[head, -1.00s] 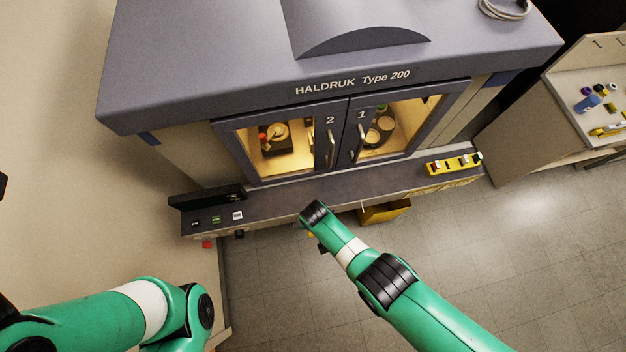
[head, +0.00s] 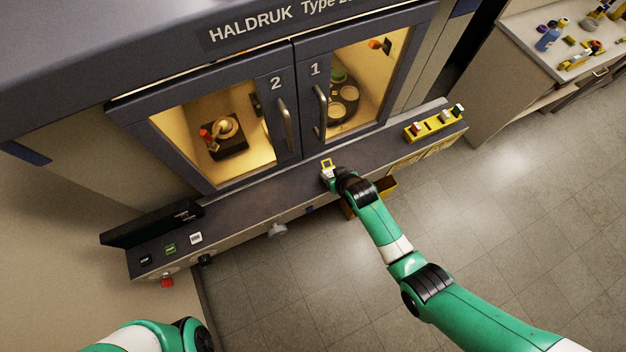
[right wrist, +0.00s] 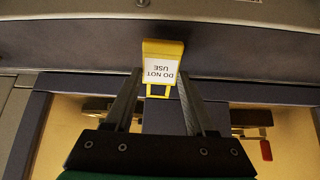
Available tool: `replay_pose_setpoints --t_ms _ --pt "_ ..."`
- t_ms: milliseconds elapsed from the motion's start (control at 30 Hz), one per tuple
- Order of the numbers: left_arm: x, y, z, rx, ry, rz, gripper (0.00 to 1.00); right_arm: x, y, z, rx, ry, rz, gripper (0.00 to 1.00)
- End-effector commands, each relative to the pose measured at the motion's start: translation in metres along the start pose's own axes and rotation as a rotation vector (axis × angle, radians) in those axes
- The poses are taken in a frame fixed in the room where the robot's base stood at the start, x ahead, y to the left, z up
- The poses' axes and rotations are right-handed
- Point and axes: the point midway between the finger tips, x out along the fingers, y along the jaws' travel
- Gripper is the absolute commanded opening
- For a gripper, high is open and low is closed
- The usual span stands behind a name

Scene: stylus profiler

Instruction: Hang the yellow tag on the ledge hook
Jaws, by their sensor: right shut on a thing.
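The yellow tag (head: 327,162) is a small frame with a white label; in the right wrist view (right wrist: 161,70) the label reads "DO NOT USE" upside down. My right gripper (head: 328,174) is shut on the tag and holds it over the ledge (head: 250,203), in front of door 1. In the right wrist view the tag sits between the fingertips of my right gripper (right wrist: 160,88). A light grey fitting (head: 278,230) sticks out of the ledge's front face; I cannot tell whether it is the hook. My left gripper is out of view.
The cabinet doors with handles (head: 285,125) are shut behind the ledge. A yellow rack (head: 433,126) stands at the ledge's right end. A yellow bin (head: 386,184) is below the ledge, partly behind my right arm. Several buttons (head: 170,249) lie at the left end.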

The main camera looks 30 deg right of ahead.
Motion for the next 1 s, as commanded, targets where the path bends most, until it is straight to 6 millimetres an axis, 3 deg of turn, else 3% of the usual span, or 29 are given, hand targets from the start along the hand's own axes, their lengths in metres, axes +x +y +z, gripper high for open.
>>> replay_pose_setpoints --t_ms 33,100,300,500,667,867,1000 --pt "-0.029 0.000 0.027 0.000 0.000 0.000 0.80 0.020 0.019 0.015 0.016 0.067 0.013 0.00" --pt "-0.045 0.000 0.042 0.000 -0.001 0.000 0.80 0.021 0.040 0.014 0.032 0.164 0.028 0.00" --pt "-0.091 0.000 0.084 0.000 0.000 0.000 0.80 0.012 0.094 0.022 0.088 0.435 0.107 0.00" --pt "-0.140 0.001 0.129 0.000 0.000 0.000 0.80 -0.005 0.125 0.049 0.134 0.682 0.212 0.00" --pt "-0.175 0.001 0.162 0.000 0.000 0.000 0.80 -0.009 0.122 0.083 0.127 0.827 0.239 0.00" --pt "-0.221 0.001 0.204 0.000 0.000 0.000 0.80 -0.001 0.089 0.143 0.068 0.971 0.150 0.00" --pt "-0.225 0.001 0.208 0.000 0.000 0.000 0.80 -0.008 0.075 0.153 0.039 1.012 0.096 0.00"
